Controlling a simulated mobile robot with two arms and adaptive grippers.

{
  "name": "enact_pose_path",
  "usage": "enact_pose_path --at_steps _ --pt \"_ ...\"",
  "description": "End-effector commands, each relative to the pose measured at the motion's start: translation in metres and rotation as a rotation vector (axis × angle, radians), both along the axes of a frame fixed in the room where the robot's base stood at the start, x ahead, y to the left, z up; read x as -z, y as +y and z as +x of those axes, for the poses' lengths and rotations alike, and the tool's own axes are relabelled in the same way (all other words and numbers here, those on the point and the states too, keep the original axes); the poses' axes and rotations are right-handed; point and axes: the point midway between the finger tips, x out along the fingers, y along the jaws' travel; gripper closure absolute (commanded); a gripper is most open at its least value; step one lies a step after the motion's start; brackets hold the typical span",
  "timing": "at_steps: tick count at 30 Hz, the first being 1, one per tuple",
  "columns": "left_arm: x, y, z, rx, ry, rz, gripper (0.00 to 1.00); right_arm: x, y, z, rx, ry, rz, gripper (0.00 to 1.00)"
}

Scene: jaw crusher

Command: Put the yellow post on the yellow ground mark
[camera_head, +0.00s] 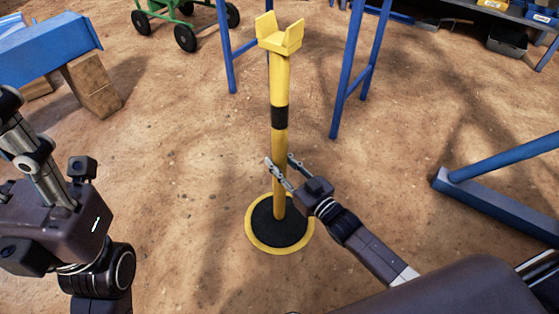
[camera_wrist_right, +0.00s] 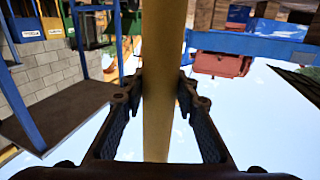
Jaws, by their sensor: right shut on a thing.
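The yellow post (camera_head: 281,80) stands upright, with a black band, a forked yellow top and a round black base (camera_head: 277,226). The yellow ground mark (camera_head: 249,236) is a ring that shows around the base, which sits roughly centred inside it. I cannot tell if the base fully rests on the ground. My right gripper (camera_head: 279,167) is shut on the lower shaft, below the black band. In the right wrist view the shaft (camera_wrist_right: 160,110) runs between the two fingers. My left gripper (camera_head: 22,140) is at the left edge, away from the post; its opening is unclear.
Blue metal legs (camera_head: 352,65) stand behind the post. A blue beam (camera_head: 495,212) lies on the right. A blue block on wooden blocks (camera_head: 92,87) is at the upper left, a green wheeled cart (camera_head: 186,37) at the back. Bare dirt surrounds the mark.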

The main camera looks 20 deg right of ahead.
Motion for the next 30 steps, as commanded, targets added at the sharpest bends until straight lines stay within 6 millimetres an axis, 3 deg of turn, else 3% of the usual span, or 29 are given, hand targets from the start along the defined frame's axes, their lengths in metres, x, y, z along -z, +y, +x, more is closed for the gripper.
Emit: enact_pose_path --at_steps 1,4,5,9,20,23,30 --pt "0.0 0.0 0.0 0.0 0.0 0.0 0.55 -0.008 0.001 0.002 -0.002 -0.017 0.005 1.0" --pt "0.001 0.0 0.0 0.0 -0.001 0.0 0.55 -0.006 0.001 0.002 -0.002 -0.016 0.005 1.0" --pt "0.0 0.0 0.0 0.0 -0.002 0.0 0.55 0.002 0.0 0.0 0.0 0.0 0.0 0.7" --pt "0.0 0.0 0.0 0.0 -0.002 0.0 0.55 0.002 0.0 0.0 0.0 0.0 0.0 0.55" --pt "-0.003 0.0 -0.001 0.0 -0.004 0.0 0.55 0.0 -0.001 -0.003 0.0 0.003 -0.001 0.55" --pt "-0.007 0.001 -0.001 0.001 -0.002 -0.003 0.55 -0.001 -0.006 -0.015 0.0 0.005 -0.002 0.55" --pt "0.008 0.003 0.002 0.004 0.083 -0.007 0.55 -0.003 -0.023 -0.062 0.001 0.005 -0.002 0.55"
